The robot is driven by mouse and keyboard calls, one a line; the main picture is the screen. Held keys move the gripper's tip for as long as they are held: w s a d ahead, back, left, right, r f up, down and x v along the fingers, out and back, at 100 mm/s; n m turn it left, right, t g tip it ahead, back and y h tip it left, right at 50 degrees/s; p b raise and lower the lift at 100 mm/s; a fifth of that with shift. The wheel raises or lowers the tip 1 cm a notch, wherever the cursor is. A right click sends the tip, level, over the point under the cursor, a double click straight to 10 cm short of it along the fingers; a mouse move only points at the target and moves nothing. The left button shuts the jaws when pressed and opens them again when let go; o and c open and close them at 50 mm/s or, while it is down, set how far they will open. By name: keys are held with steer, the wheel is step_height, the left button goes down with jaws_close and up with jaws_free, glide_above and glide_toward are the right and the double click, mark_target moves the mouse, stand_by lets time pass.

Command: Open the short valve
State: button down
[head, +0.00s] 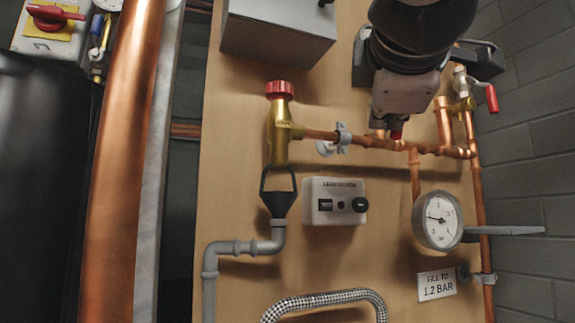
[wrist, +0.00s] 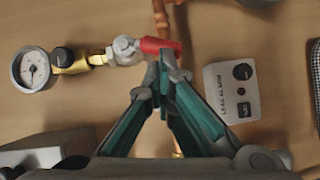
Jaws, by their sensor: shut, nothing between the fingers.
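In the wrist view, a valve with a silver body (wrist: 124,50) carries a short red lever (wrist: 158,45) pointing right. My gripper (wrist: 167,64) is shut and empty, its fingertips at the lever's lower edge near its right end. I cannot tell whether they touch it. In the head view, my arm hides the valve body, and a small red tip (head: 396,134) shows just below my wrist. A second valve with a red lever (head: 491,97) stands at the upper right, its lever hanging down.
A small gauge (wrist: 31,69) joins the silver valve through brass. Copper pipe (head: 370,143) runs across the wooden board. The leak alarm box (head: 322,216), a large dial gauge (head: 437,220), a red-capped brass fitting (head: 280,120) and a braided hose (head: 325,299) surround the area.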

steer(key=shift+w+d+f+n+b, duration=0.1)
steer(key=shift+d+f+n+b, duration=0.05)
steer(key=shift+f+n+b, duration=0.15)
stand_by(0.6)
steer(key=shift+w+d+f+b, duration=0.1)
steer(key=shift+f+b, duration=0.05)
steer(key=shift+b, duration=0.3)
stand_by(2.0)
